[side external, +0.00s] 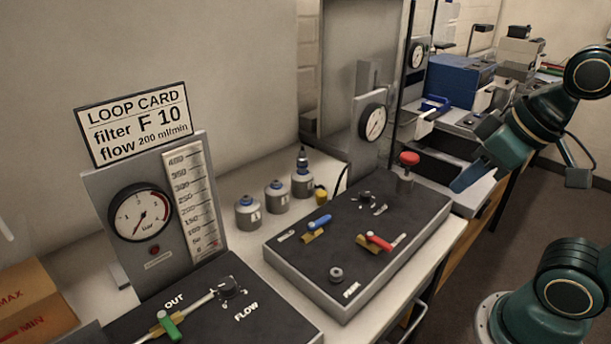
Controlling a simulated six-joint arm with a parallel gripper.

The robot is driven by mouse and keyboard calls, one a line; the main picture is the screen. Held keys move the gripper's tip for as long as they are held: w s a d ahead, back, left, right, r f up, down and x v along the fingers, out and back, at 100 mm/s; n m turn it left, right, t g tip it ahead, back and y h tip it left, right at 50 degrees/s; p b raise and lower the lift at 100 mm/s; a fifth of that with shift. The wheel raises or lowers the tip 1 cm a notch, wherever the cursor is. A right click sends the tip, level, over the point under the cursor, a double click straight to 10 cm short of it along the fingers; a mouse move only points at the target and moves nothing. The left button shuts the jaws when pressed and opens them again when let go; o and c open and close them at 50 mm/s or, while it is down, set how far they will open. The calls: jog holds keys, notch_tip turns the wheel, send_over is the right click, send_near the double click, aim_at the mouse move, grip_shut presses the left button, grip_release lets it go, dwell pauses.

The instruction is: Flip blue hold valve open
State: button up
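The blue valve handle (319,223) is on the dark top of the middle panel box (335,310). It sits on a brass body and slants up to the right. A pale pipe stub lies to its left. Any label naming it as the hold valve is not readable. My gripper (468,178) is at the right, above the far right corner of the panel box. It is well apart from the blue handle and points down to the left. It appears to hold nothing. The gap between its fingers is not clear from this angle.
A red valve handle (379,241) is right of the blue one. A red knob (409,159) stands up at the panel's back. Gauges (373,122), small grey bottles (277,197) and a green-handled valve (169,325) are nearby. Space above the panel's middle is free.

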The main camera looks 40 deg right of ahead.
jog(key=o, duration=0.7)
jog(key=shift+w+r, duration=0.15)
jog(key=shift+w, duration=0.1)
jog(key=o, duration=0.4)
jog(key=shift+w+a+r, duration=0.1)
jog(key=shift+w+r, duration=0.05)
jog(key=shift+w, duration=0.15)
jog(key=shift+o, duration=0.9)
jog(key=w+a+r+g, duration=0.2)
jog(key=w+g, duration=0.1)
jog(key=w, duration=0.7)
jog(key=shift+w+a+m, duration=0.3)
jog(key=shift+w, duration=0.05)
jog(key=g, duration=0.3)
send_over(319, 220)
notch_tip(319, 220, down, 5)
jog(key=shift+r+m, duration=0.2)
jog(key=shift+m, duration=0.2)
jog(key=shift+f, duration=0.1)
jog(key=shift+f, duration=6.8)
jog(key=shift+c, duration=0.3)
